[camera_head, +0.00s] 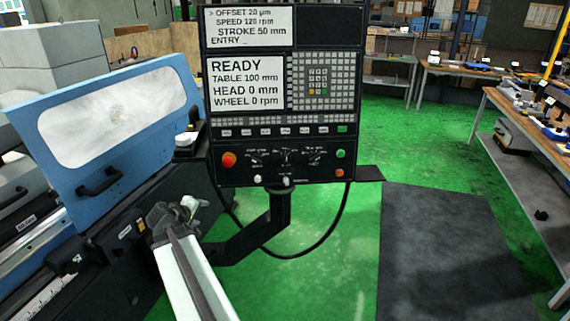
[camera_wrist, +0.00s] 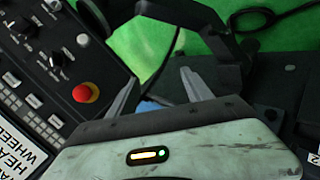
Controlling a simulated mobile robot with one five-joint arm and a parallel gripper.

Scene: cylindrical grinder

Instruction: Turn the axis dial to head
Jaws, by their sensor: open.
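The black control panel (camera_head: 283,170) stands upright in the middle of the head view. Its lower strip has several small dark dials, including a middle dial (camera_head: 287,157); their labels are too small to read, so I cannot tell which is the axis dial. In the wrist view the panel (camera_wrist: 50,85) is tilted at the left, with a dark dial (camera_wrist: 57,60) above the red stop button (camera_wrist: 85,92). My gripper (camera_wrist: 160,90) is open and empty, its two fingers apart, to the right of the panel's controls and touching none of them. The head view shows it below and left of the panel.
The red stop button also shows in the head view (camera_head: 229,160). A blue machine door (camera_head: 60,135) with a window stands at the left. A bent black support arm (camera_head: 250,238) and a hanging cable lie under the panel. Green floor (camera_head: 340,285) and a dark mat (camera_head: 440,250) are clear at right.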

